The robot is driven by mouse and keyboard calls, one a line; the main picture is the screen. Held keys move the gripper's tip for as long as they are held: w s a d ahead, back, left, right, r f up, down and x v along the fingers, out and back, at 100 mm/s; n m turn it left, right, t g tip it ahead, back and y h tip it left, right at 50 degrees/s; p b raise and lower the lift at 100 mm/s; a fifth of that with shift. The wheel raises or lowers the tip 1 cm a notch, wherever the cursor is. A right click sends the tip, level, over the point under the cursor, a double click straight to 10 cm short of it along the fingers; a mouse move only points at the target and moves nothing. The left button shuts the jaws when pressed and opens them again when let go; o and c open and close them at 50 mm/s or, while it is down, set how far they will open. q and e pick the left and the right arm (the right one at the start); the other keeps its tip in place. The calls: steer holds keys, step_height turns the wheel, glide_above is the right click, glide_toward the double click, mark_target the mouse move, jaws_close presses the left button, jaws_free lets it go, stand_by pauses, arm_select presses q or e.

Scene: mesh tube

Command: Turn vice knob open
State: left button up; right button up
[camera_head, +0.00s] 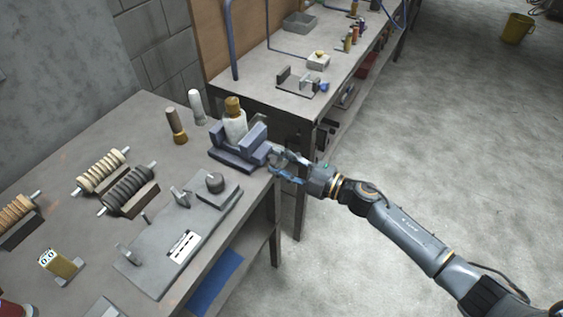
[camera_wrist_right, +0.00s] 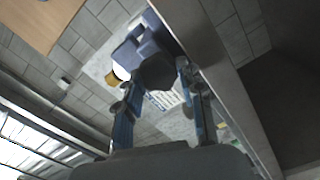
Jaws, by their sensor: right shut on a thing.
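The blue-grey vice (camera_head: 232,158) stands at the right edge of the near workbench. A white bottle with a golden cap (camera_head: 235,122) stands upright between its jaws. My right gripper (camera_head: 277,162) reaches in from the right and is shut on the vice knob at the vice's right end. In the right wrist view the dark, many-sided knob (camera_wrist_right: 157,72) is at the tips of the two blue-grey fingers of my right gripper (camera_wrist_right: 160,92). In the head view the fingers mostly hide the knob. My left gripper is not in view.
The near workbench (camera_head: 95,240) bears a grey metal plate with fittings (camera_head: 165,250), coil-like rollers (camera_head: 128,190), and a brown bottle (camera_head: 176,126) and a white one (camera_head: 196,106) behind. A second bench (camera_head: 262,72) stands farther back. The floor at right (camera_head: 450,150) is clear.

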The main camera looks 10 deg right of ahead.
steer(key=o, duration=1.2)
steer(key=shift+v, duration=4.05)
steer(key=shift+a, duration=0.1)
